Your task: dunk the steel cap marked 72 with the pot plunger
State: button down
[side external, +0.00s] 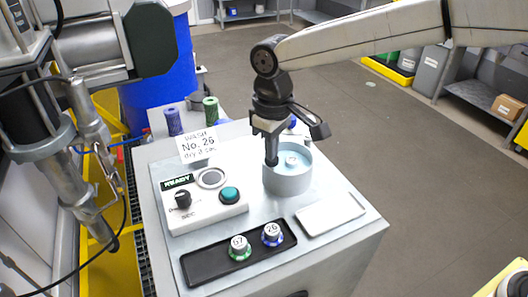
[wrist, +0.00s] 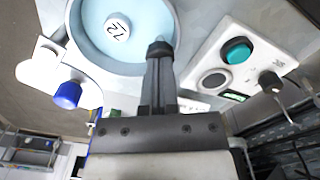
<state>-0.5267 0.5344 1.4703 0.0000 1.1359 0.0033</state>
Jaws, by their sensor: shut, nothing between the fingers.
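The steel cap marked 72 (wrist: 118,27) sits in the pale blue inside of the round grey pot (side external: 288,184). It also shows as a small pale disc in the side view (side external: 291,160). A blue knob (wrist: 68,95) on a white bracket beside the pot may be the pot plunger; in the side view it is mostly hidden behind my gripper. My gripper (side external: 271,163) is shut and empty, pointing down at the pot's near-left rim. In the wrist view its fingertips (wrist: 160,46) overlap the rim, beside the cap. I cannot tell whether they touch the pot.
A white control box (side external: 205,205) with a READY display, black dial and green button stands left of the pot. A black tray (side external: 215,268) holds caps marked 57 and 26. A white pad (side external: 330,214) lies at right. A sign (side external: 197,145) reads "WASH No. 26".

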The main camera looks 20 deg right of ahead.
jog(key=shift+f, duration=0.55)
jog(key=shift+r, duration=1.85)
notch_tip(320, 180, up, 6)
dwell(0.6)
